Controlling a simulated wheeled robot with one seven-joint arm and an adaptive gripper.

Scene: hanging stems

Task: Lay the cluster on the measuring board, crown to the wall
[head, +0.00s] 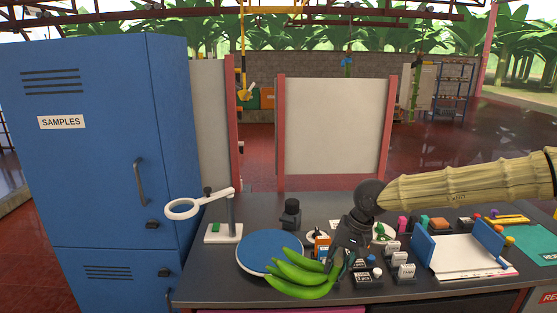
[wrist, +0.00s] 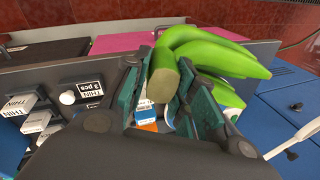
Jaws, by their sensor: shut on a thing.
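A cluster of green bananas (head: 300,275) hangs at the front edge of the dark table in the head view, its fingers pointing left. My gripper (head: 345,250) is shut on it near the crown. In the wrist view the cluster (wrist: 210,55) shows its pale cut crown (wrist: 163,84) between the dark green finger pads of my gripper (wrist: 170,95). The measuring board (head: 465,262), white with blue upright walls, lies on the right part of the table, well right of my gripper. Its surface looks empty.
A blue round plate (head: 258,262) lies left of the cluster, partly behind it. A white magnifier stand (head: 228,232) is beyond it. Several small labelled blocks (head: 403,271) stand between my gripper and the board. A blue samples cabinet (head: 95,150) stands at left.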

